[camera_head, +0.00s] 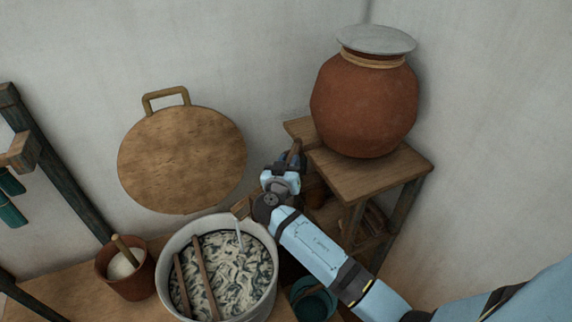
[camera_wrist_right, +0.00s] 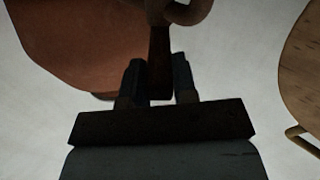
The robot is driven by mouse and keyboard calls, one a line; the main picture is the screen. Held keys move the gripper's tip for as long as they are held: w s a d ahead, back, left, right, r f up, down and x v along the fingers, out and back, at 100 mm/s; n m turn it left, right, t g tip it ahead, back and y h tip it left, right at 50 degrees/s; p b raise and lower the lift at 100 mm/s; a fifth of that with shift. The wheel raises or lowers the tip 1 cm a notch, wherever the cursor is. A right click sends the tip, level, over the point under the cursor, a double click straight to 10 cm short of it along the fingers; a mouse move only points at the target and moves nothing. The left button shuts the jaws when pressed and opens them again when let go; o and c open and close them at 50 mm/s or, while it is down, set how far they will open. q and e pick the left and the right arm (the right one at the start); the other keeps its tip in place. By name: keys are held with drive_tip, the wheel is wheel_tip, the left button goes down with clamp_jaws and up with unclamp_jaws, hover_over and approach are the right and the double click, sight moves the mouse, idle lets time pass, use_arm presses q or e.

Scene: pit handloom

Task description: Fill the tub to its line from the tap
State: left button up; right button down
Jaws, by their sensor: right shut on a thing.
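The pale metal tub (camera_head: 166,285) stands on the wooden surface, holding dark liquid with pale tangled yarn (camera_head: 235,265) and two wooden sticks (camera_head: 200,277). A brown spout (camera_head: 241,207) shows just above its back rim. A thin pale streak like running water (camera_head: 240,235) drops from it into the tub. My right gripper (camera_head: 292,160) is shut on a brown tap handle (camera_head: 297,146), right of and behind the tub. In the right wrist view the handle (camera_wrist_right: 160,48) stands between the fingers (camera_wrist_right: 158,82). I cannot make out the fill line. My left gripper is not in view.
A large clay pot (camera_head: 363,105) with a grey lid (camera_head: 376,40) stands on a wooden stand (camera_head: 375,174) at right. A small pot of white stuff (camera_head: 125,268) is left of the tub. A teal bowl (camera_head: 314,304) is at right. A round wooden board (camera_head: 182,158) is behind.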

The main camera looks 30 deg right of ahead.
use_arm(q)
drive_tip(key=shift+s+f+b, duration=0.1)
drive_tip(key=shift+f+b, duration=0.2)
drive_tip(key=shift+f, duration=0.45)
use_arm(e)
drive_tip(key=s+d+n+t+y, duration=0.2)
drive_tip(key=d+n+t+y, duration=0.3)
drive_tip(key=n+y, duration=0.3)
drive_tip(key=shift+s+d+y, duration=0.3)
drive_tip(key=shift+d+y, duration=0.15)
drive_tip(key=shift+y, duration=1.45)
drive_tip(key=shift+r+n, duration=0.1)
drive_tip(key=shift+n, duration=0.2)
drive_tip(key=c, duration=1.1)
unclamp_jaws()
drive_tip(key=shift+o, duration=1)
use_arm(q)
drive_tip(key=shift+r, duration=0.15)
